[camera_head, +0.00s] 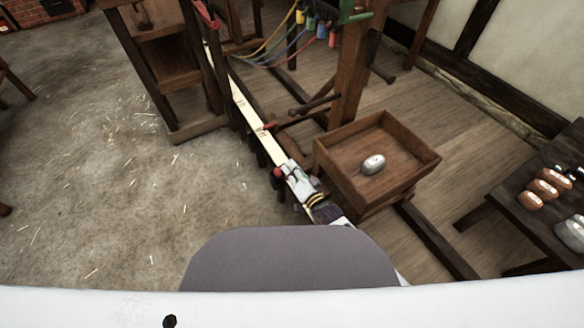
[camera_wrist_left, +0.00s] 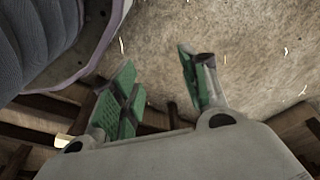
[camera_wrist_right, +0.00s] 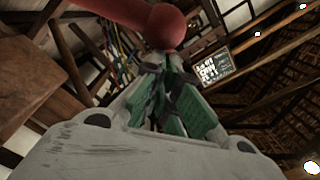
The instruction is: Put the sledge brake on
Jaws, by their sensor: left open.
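The sledge is a brown wooden box (camera_head: 325,160) on a frame at centre right. A rounded grey weight (camera_head: 373,164) lies in it. A red ball knob (camera_head: 277,172) shows at its left, right by the tips of my right gripper (camera_head: 287,168). In the right wrist view the red knob (camera_wrist_right: 165,27) and its red stem are large, just beyond the tips of my right gripper (camera_wrist_right: 163,65). Its fingers are drawn together, with nothing clearly seen between them; contact with the knob cannot be told. My left gripper (camera_wrist_left: 158,62) is open and empty above the floor.
A dark table (camera_head: 505,200) with orange and grey weights stands at the right. The straw-strewn floor (camera_head: 110,190) at left is open.

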